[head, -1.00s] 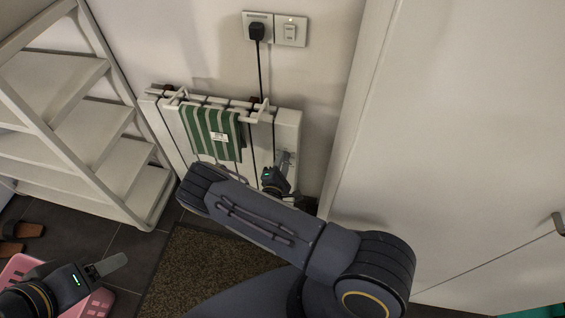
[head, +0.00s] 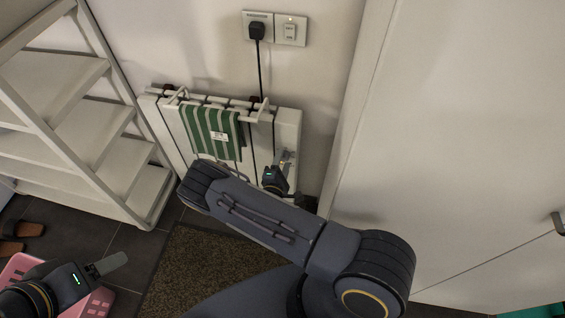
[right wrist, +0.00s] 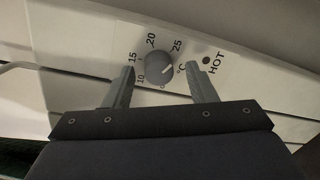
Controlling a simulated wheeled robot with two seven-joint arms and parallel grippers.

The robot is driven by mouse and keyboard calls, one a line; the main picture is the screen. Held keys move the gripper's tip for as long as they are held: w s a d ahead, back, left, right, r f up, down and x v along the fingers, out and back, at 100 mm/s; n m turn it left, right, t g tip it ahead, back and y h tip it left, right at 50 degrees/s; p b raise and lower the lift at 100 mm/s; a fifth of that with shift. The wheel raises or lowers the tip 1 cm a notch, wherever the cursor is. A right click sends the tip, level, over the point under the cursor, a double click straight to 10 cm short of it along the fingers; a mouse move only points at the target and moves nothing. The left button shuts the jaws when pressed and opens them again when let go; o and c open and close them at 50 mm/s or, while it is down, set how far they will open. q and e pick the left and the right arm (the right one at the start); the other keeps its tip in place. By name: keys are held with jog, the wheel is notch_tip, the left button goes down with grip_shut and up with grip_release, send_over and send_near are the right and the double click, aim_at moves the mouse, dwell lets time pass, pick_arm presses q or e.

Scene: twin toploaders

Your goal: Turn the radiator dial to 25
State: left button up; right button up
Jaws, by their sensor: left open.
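The white radiator (head: 290,125) hangs on the wall, its control panel at the right end. In the right wrist view the round grey dial (right wrist: 160,66) sits on a pale panel (right wrist: 190,40) marked 10, 15, 20, 25 and °C. A light mark on the dial points to the right, below the 25; its exact reading is unclear. My right gripper (right wrist: 164,84) is open, with one finger on each side of the dial and a gap to both. In the head view my right gripper (head: 284,160) is at the panel and hides the dial. My left gripper (head: 112,263) is open, low on the left, away from the radiator.
A green striped towel (head: 208,133) hangs on the radiator's rail. A black plug (head: 256,31) and cord run down behind it. White shelves (head: 75,115) stand left, a white door (head: 460,150) right. A pink basket (head: 98,303) lies under my left gripper.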

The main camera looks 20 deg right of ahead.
jog(key=v, duration=0.7)
jog(key=shift+s+a, duration=0.25)
jog(key=shift+s, duration=0.1)
jog(key=shift+r, duration=0.1)
dwell(0.3)
